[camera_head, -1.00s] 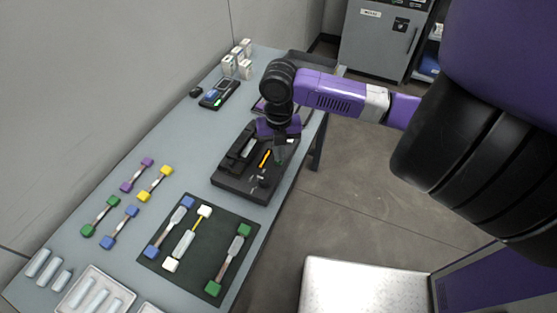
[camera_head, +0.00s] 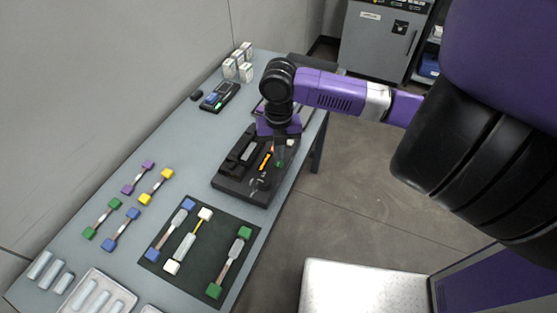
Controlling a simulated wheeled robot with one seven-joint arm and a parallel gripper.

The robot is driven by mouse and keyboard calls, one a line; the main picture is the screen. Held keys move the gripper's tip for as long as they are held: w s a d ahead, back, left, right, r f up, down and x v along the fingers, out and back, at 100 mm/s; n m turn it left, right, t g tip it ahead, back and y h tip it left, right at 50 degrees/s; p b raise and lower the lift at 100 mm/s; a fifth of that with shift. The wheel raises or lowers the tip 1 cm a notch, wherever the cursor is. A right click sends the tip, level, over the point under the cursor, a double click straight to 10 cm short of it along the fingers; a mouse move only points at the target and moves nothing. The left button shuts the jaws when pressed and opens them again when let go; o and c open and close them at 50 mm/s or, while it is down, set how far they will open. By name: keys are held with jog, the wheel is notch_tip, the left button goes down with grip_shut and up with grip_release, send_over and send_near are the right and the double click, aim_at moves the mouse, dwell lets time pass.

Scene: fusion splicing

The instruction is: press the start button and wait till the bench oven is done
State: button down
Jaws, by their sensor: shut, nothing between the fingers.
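A black unit (camera_head: 232,187), which looks to be the bench oven, sits on the table below my gripper. An orange strip (camera_head: 266,159) glows on its top. My gripper (camera_head: 279,153) is shut and empty, pointing down over the right part of the unit. A small green spot shows near its fingertips. The start button cannot be made out clearly, and I cannot tell whether the fingertips touch it. A small white part (camera_head: 290,142) shows beside the gripper.
A dark mat (camera_head: 210,246) with several coloured-end holders lies in front of the unit. More holders lie to its left. A black handheld device (camera_head: 219,97) and small white boxes (camera_head: 246,72) stand at the back. A grey cabinet (camera_head: 377,45) stands beyond the table.

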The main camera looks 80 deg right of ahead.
jog(key=shift+r+p, duration=1.05)
jog(key=shift+r, duration=0.85)
